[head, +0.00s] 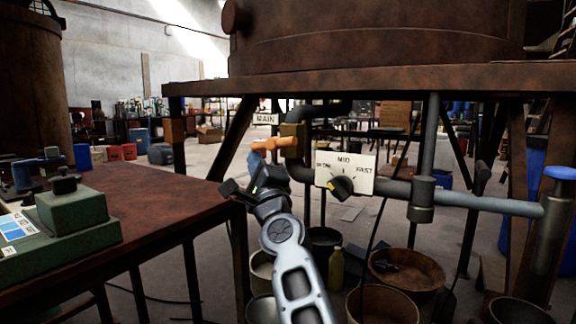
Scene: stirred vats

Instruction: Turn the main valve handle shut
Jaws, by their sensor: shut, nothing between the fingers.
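The main valve handle (272,146) is an orange lever under the small MAIN sign (265,119), in the middle of the head view. It lies nearly level, its left end slightly lower, beside a brass-coloured valve body (294,139) on the dark pipe. My gripper (254,163) is just below the left end of the handle, shut and empty. I cannot tell whether its tips touch the handle. My gripper's body and wrist hide what lies behind them.
A dial plate (345,174) with a black knob is on the pipe right of the handle. A rusty table (150,203) with a green device (72,211) stands left. A rusty vat (375,40) is above on its platform. Buckets and a wooden tub (407,270) stand below.

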